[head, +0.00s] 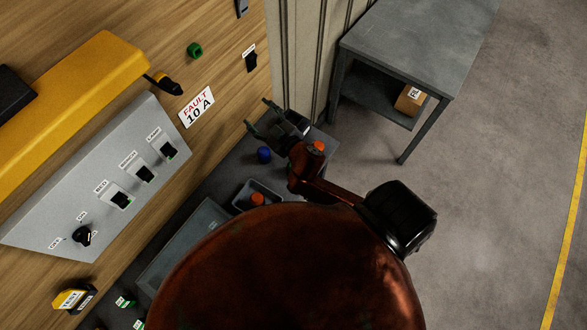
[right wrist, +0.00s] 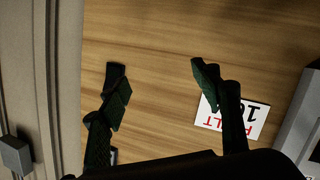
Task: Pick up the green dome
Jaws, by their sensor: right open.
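A small green piece (head: 195,50), the only one that could be the green dome, sits on the wooden surface at the top of the head view. It looks like a short rounded block with a dark middle; its exact shape is too small to tell. My right gripper (head: 259,114) is open and empty, below and to the right of it, clearly apart. In the right wrist view, the open fingers (right wrist: 158,68) have only bare wood between them, and no green piece shows there. My left gripper is not in view.
A FAULT 10 A card (head: 197,106) lies on the wood, left of my right gripper. A grey switch panel (head: 85,190) and a yellow housing (head: 75,90) stand at left. A blue piece (head: 264,155) and a grey tray (head: 242,190) lie below the gripper. A grey table (head: 420,40) is at right.

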